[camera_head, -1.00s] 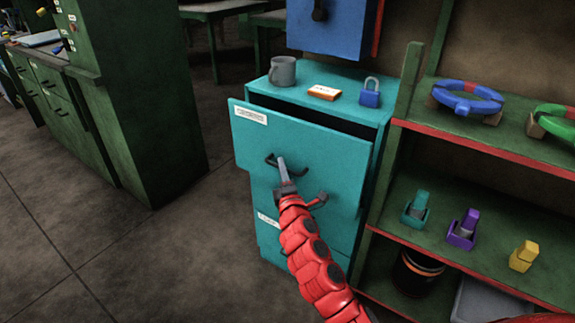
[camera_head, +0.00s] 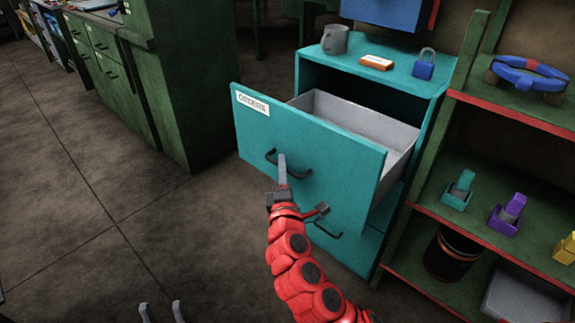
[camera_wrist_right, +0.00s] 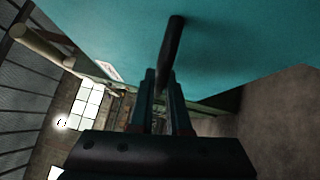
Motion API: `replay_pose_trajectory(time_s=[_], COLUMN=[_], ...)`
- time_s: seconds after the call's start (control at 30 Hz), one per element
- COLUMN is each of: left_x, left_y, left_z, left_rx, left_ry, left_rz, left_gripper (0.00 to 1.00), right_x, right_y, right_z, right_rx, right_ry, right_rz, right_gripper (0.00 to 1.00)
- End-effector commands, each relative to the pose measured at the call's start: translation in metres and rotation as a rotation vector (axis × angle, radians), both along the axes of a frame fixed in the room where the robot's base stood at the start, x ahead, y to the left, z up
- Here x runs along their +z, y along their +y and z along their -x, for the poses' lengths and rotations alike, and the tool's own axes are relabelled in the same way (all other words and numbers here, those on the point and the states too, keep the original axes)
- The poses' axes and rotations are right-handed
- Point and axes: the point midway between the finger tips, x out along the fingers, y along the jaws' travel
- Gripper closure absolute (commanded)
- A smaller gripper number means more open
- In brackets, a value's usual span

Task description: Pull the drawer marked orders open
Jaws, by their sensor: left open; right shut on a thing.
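The top drawer (camera_head: 322,152) of the teal cabinet stands well out, with its grey inside (camera_head: 352,124) showing empty where I can see it. Its white label (camera_head: 252,103) has small print that seems to read "ORDERS". My right gripper (camera_head: 283,170) is shut on the dark bar handle (camera_head: 300,172) of this drawer. In the right wrist view the handle (camera_wrist_right: 172,55) runs between the two fingers, close to the teal front. My left gripper (camera_head: 162,312) shows only its open fingertips at the bottom edge, away from the cabinet.
A grey mug (camera_head: 335,40), an orange-and-white box (camera_head: 376,62) and a blue padlock (camera_head: 425,64) stand on the cabinet top (camera_head: 392,78). Floor on the left is clear.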

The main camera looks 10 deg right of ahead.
Motion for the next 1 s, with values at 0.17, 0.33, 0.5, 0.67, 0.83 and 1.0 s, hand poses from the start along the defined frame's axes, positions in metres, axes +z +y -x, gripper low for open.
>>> replay_pose_trajectory(time_s=[0.17, 0.33, 0.5, 0.67, 0.83, 1.0], left_x=[0.000, 0.000, 0.000, 0.000, 0.000, 0.002], left_y=[0.000, 0.000, 0.000, 0.000, 0.000, 0.000], left_z=[0.000, 0.000, 0.000, 0.000, 0.000, 0.000], left_rx=[0.000, 0.000, 0.000, 0.000, 0.000, 0.000], left_ry=[0.000, 0.000, 0.000, 0.000, 0.000, 0.000], left_rz=[0.000, 0.000, 0.000, 0.000, 0.000, 0.000], left_gripper=[0.50, 0.50, 0.50, 0.50, 0.50, 0.50], right_x=[0.000, 0.000, 0.000, 0.000, 0.000, -0.001], right_y=[0.002, 0.002, 0.002, 0.001, 0.001, 0.003], right_z=[0.001, 0.001, 0.001, 0.001, 0.001, 0.014], right_rx=[0.002, 0.002, 0.002, 0.001, 0.001, 0.001], right_ry=[0.000, 0.000, 0.000, -0.001, -0.001, -0.001], right_rz=[-0.001, -0.001, -0.001, -0.001, 0.000, 0.001], right_gripper=[1.00, 1.00, 0.64, 0.55, 0.55, 0.55])
